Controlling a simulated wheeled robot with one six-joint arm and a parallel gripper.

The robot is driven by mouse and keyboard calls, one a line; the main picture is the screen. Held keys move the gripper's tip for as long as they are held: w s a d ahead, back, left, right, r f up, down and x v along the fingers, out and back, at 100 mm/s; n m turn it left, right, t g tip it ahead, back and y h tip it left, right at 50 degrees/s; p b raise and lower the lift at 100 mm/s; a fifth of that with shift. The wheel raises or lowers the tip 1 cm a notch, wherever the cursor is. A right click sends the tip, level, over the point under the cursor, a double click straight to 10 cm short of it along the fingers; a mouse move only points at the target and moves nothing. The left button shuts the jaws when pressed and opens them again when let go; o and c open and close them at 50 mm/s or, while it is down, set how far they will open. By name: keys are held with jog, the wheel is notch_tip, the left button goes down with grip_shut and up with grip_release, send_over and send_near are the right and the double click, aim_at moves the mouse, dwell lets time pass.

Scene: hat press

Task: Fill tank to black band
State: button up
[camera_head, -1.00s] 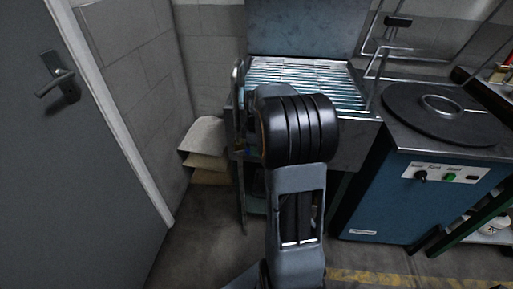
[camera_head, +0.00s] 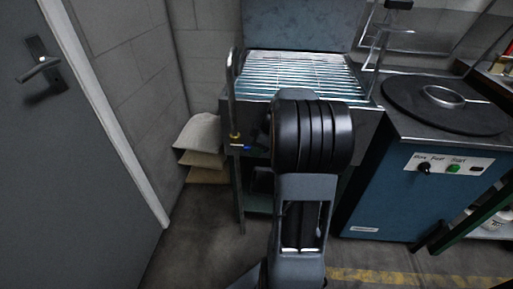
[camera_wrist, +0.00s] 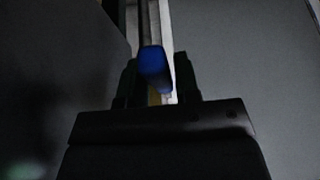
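A thin metal pipe (camera_head: 234,85) with a curved top stands at the left front corner of a steel basin (camera_head: 360,130) with a slatted grille (camera_head: 305,75). A brass valve (camera_head: 235,139) with a small blue handle (camera_head: 248,147) sits low on this pipe. In the wrist view a blue handle (camera_wrist: 154,68) stands between the two dark fingers of my gripper (camera_wrist: 156,80). The fingers look apart, with a narrow light gap on the handle's right. My arm hides the gripper in the head view. I can make out no water level or black band.
A blue cabinet (camera_head: 400,200) with a round dark plate (camera_head: 445,104) and control panel stands right of the basin. Stacked sacks (camera_head: 200,135) lie by the wall. A grey door (camera_head: 75,170) is at left. Some floor between door and basin is clear.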

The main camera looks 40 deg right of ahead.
jog(key=shift+o, duration=1.4)
jog(key=shift+r, duration=0.1)
jog(key=p+v, duration=0.4)
jog(key=v, duration=0.9)
jog(key=shift+r, duration=0.3)
jog(key=shift+s+d, duration=0.1)
jog(key=shift+s, duration=0.05)
jog(key=s+a+r+m+h+p, duration=0.1)
jog(key=s+a+r+m+p, duration=0.3)
jog(key=a+r+p, duration=0.5)
jog(key=s+a+r+m+h+p, duration=0.2)
jog(key=s+a+r+m+p, duration=0.3)
jog(key=a+r+p, duration=0.5)
jog(key=a+p, duration=0.5)
jog(key=shift+h, duration=0.3)
